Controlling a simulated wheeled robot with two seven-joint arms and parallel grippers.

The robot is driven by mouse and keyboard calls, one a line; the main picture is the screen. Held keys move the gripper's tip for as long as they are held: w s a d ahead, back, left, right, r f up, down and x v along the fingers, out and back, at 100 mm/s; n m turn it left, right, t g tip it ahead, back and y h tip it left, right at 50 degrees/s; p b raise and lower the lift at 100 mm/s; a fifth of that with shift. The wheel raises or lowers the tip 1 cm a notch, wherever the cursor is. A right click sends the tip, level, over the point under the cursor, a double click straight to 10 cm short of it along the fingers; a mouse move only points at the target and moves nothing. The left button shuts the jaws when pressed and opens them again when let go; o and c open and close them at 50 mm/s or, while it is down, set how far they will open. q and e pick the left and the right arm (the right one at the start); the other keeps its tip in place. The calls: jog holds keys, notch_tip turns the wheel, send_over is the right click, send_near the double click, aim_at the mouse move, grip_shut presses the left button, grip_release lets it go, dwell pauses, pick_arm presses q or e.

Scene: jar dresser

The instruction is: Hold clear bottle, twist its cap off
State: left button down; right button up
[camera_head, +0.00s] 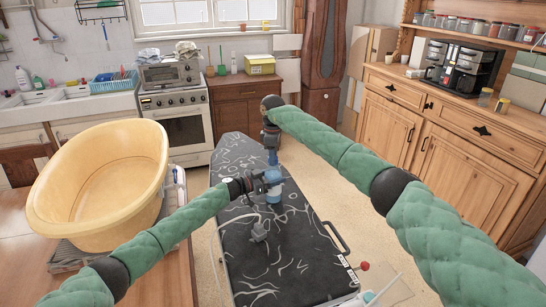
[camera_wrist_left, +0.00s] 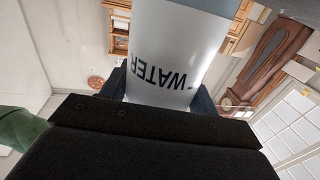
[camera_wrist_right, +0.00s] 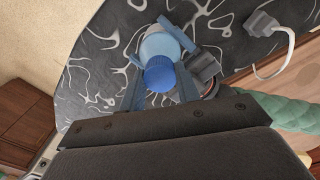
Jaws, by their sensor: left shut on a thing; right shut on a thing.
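The bottle (camera_wrist_left: 178,55) fills the middle of the left wrist view, pale and see-through with dark "WATER" lettering. My left gripper (camera_wrist_left: 160,88) is shut on its body, one finger on each side. In the head view, my left gripper (camera_head: 262,181) holds it above the dark patterned board. My right gripper (camera_head: 270,138) is just above, reaching down from the right arm. In the right wrist view the blue cap (camera_wrist_right: 160,76) sits at the near end of the bottle (camera_wrist_right: 161,45). My right gripper (camera_wrist_right: 160,91) is shut on the cap.
The ironing board (camera_head: 290,245), black with white swirls, lies below the grippers. A plug with a white cable (camera_head: 259,229) rests on it. A yellow tub (camera_head: 100,185) stands on the wooden table at left. A wooden dresser (camera_head: 450,140) stands at right.

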jog(key=n, duration=0.7)
jog(key=shift+w+d+r, duration=0.1)
jog(key=n, duration=0.7)
jog(key=shift+d, duration=0.1)
jog(key=n, duration=0.7)
jog(key=shift+w, duration=0.1)
jog(key=n, duration=0.7)
jog(key=shift+r, duration=0.1)
jog(key=n, duration=0.5)
jog(key=shift+n, duration=0.4)
jog(key=n, duration=0.5)
jog(key=shift+n, duration=0.3)
jog(key=n, duration=1.1)
